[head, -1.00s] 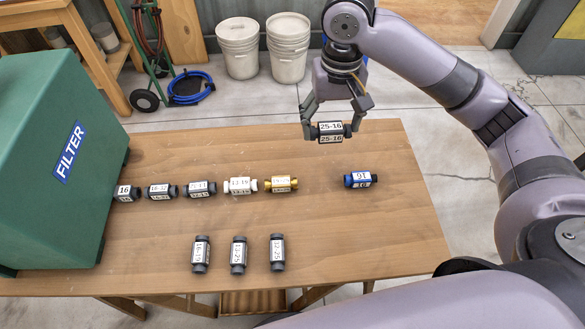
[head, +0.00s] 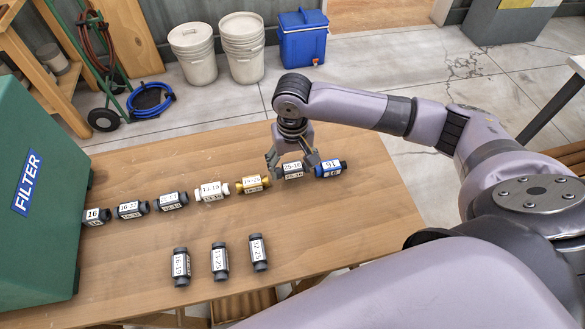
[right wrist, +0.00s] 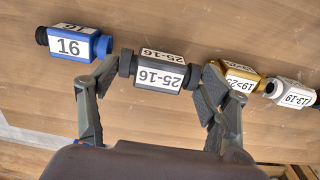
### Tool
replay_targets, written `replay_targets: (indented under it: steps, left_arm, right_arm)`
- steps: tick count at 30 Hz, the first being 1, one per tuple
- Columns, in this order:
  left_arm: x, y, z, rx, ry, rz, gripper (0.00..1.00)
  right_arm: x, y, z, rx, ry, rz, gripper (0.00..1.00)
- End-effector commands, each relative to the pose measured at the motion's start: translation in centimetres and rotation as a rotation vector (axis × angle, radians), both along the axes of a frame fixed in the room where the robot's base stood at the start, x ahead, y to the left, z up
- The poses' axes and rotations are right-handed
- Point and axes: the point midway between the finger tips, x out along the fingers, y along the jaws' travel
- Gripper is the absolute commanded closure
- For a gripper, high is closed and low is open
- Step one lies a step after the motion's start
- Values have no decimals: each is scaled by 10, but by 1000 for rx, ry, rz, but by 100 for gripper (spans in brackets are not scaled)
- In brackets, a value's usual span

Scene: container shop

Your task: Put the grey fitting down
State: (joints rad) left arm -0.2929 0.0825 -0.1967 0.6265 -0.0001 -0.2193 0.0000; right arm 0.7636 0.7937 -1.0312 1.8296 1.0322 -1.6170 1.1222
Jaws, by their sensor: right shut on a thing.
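The grey fitting (head: 292,171), labelled 25-16, is between the fingers of my right gripper (head: 290,165), which is shut on it. In the right wrist view the grey fitting (right wrist: 158,75) lies across between both fingers of the right gripper (right wrist: 158,82). It is in the gap between the gold fitting (head: 252,183) on its left and the blue fitting (head: 329,168) on its right in the head view. It is very close to the blue one. I cannot tell whether it touches the table. My left gripper is not in view.
The row runs left over a white fitting (head: 213,191) and several dark ones to the green FILTER box (head: 45,200). Three dark fittings, one of them (head: 220,261) in the middle, lie nearer on the wooden table (head: 330,225). The table's right part is clear.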

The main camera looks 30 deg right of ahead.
Motion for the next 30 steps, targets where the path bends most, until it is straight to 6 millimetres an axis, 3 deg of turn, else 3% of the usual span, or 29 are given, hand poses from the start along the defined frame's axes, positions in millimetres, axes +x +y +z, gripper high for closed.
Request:
replay_targets:
  steps: [6, 17, 18, 26, 30]
  left_arm:
    - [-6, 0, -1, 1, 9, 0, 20]
    - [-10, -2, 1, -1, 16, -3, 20]
    - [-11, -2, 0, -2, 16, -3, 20]
    - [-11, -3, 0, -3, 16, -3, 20]
    - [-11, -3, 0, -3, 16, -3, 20]
  right_arm:
    - [0, 0, -26, 0, 1, -1, 62]
    - [0, 0, -28, 0, 2, -1, 62]
    - [0, 0, -29, 0, 1, -1, 28]
    - [0, 0, -29, 0, 1, -1, 10]
    - [0, 0, -29, 0, 1, -1, 9]
